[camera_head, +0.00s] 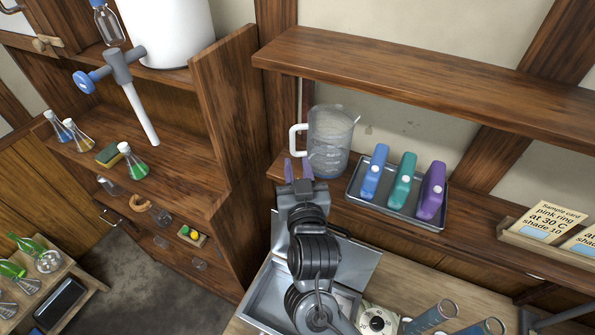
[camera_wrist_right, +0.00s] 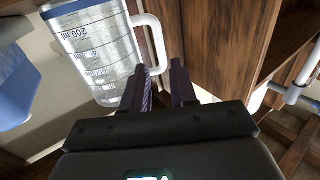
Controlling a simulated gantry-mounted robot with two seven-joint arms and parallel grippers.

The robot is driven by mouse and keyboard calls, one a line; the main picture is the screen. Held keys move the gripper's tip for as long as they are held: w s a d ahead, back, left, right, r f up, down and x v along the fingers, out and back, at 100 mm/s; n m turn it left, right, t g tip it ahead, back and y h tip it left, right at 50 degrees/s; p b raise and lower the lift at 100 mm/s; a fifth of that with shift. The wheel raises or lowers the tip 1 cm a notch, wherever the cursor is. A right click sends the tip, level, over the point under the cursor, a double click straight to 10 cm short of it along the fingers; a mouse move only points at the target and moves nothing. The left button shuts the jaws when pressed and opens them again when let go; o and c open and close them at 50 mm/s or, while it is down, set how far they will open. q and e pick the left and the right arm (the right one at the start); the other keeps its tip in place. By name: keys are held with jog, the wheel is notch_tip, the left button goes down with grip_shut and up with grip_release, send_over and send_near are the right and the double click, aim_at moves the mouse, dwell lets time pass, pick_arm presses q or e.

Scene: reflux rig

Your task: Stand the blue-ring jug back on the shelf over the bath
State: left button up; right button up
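The clear jug (camera_head: 329,140) stands upright on the shelf (camera_head: 388,220) at the back, over the grey metal bath (camera_head: 262,297). It has a white handle on its left and a blue band low on its body. In the right wrist view the jug (camera_wrist_right: 100,55) shows volume marks, a blue line and its handle. My right gripper (camera_head: 298,168) is at the shelf, just in front of the handle. Its fingers (camera_wrist_right: 160,78) are apart with a gap between them, the handle's end close to the tips. I see no clear grip. My left gripper is out of view.
A metal tray (camera_head: 395,208) with blue, teal and purple bottles stands right of the jug. An upper shelf (camera_head: 430,75) runs above. A wooden side panel (camera_head: 228,110) stands left of the jug. Sample cards (camera_head: 545,220) stand at the right.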

aim_at(293, 143)
dwell(0.4)
jog(key=w, duration=0.3)
jog(key=w+p, duration=0.1)
jog(key=w, duration=0.2)
jog(key=w+a+p, duration=0.1)
jog(key=w, duration=0.2)
jog(key=shift+w+r, duration=0.1)
jog(key=shift+w, duration=0.05)
jog(key=shift+w+a, duration=0.1)
jog(key=shift+w, duration=0.6)
jog(key=shift+c, duration=0.3)
grip_shut()
